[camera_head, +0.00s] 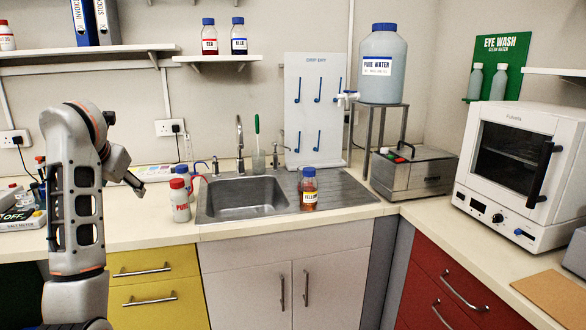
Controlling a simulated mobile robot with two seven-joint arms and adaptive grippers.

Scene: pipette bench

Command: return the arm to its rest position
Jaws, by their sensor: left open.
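My left arm (76,200) rises at the left side of the view, bent at the top. Its left gripper (138,187) points down and to the right, above the counter to the left of the sink. It is open, and I see nothing between its fingers. It appears apart from the bottles near it. My right arm and right gripper are not in view.
A white bottle with a red cap (180,201) and a blue-capped bottle (183,180) stand left of the sink (243,199). An instrument marked OFF (20,217) sits behind my arm. The right counter is partly free.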

